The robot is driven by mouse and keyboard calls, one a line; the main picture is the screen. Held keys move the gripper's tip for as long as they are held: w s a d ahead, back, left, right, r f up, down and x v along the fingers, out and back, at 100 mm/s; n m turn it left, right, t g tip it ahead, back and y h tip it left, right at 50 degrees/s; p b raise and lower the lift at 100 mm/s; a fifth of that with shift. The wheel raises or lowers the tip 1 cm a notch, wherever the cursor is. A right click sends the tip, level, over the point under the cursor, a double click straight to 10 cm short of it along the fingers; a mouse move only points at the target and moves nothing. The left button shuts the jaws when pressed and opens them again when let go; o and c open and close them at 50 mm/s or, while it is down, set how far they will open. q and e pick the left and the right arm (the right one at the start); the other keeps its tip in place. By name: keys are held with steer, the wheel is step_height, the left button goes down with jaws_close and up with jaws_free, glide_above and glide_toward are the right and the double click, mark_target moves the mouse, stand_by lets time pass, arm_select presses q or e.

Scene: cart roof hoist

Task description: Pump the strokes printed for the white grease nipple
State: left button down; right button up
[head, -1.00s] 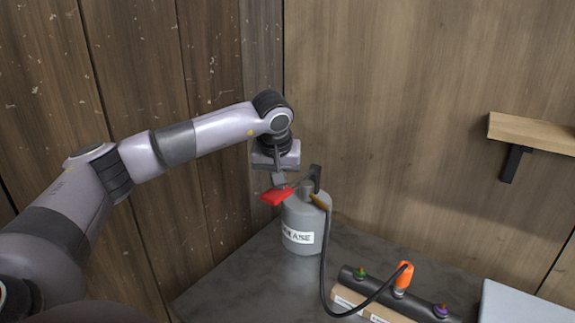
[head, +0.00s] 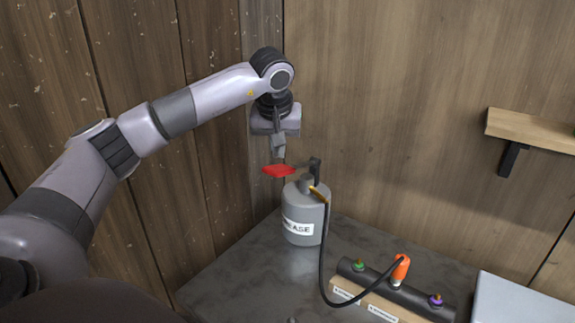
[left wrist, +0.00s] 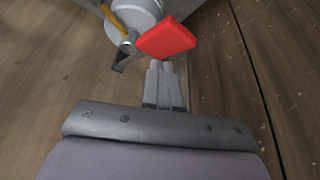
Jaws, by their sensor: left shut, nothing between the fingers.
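A grey grease pump (head: 302,213) with a white label, partly reading "EASE", stands on the dark table. Its red lever pad (head: 279,171) sticks out to the left above the can; it also shows in the left wrist view (left wrist: 166,38). My left gripper (head: 279,156) points down just above the pad, shut and empty; I cannot tell if the tips (left wrist: 160,65) touch it. A black hose (head: 322,265) runs from the pump to an orange coupler (head: 401,268) on the middle nipple of a dark bar (head: 381,285). That nipple is mostly covered. My right gripper is not in view.
A green nipple (head: 359,264) and a purple nipple (head: 436,299) flank the coupler. Small labels (head: 346,294) on the bar's wooden base are too small to read. A pale box (head: 520,303) is at right. A wooden shelf (head: 530,130) and walls stand behind.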

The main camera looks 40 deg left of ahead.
arm_select(q)
steer(key=shift+r, duration=2.65)
